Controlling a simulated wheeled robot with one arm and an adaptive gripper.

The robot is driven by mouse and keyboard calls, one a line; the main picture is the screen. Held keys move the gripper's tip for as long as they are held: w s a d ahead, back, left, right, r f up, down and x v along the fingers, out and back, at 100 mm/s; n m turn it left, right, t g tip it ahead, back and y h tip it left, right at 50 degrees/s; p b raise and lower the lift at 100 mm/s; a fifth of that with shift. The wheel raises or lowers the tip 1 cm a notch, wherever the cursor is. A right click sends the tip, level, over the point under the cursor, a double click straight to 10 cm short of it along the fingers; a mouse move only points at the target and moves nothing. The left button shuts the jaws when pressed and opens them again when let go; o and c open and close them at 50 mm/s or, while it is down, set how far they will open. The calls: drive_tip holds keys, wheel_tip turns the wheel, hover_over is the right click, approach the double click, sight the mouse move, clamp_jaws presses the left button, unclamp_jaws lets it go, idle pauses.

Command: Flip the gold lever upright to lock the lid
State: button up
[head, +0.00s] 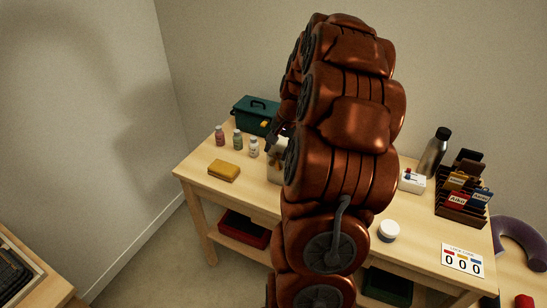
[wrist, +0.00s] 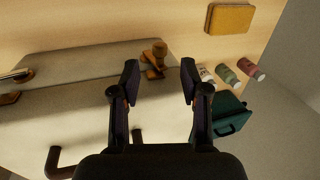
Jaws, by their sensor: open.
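A cream case (wrist: 75,120) with a lid seam fills the left and middle of the wrist view. In the head view a small part of the case (head: 274,173) shows; my arm hides the rest. A gold lever (wrist: 154,62) with a rounded knob sits at the case's edge in the wrist view. I cannot tell its exact angle. My gripper (wrist: 160,80) is open, its two dark fingers spread. The lever shows between and slightly beyond the fingertips, with no clear contact. A second fitting (wrist: 16,77), partly gold, shows at the left edge.
Beside the case stand small bottles (wrist: 228,75), a yellow sponge-like block (wrist: 230,18) and a teal toolbox (wrist: 232,117). To the right in the head view are a white jar (head: 388,231), a steel bottle (head: 433,153) and a dark rack (head: 460,205).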

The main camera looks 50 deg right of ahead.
sight(273, 161)
drive_tip(key=shift+p+x, duration=0.35)
drive_tip(key=shift+x, duration=1.85)
clamp_jaws()
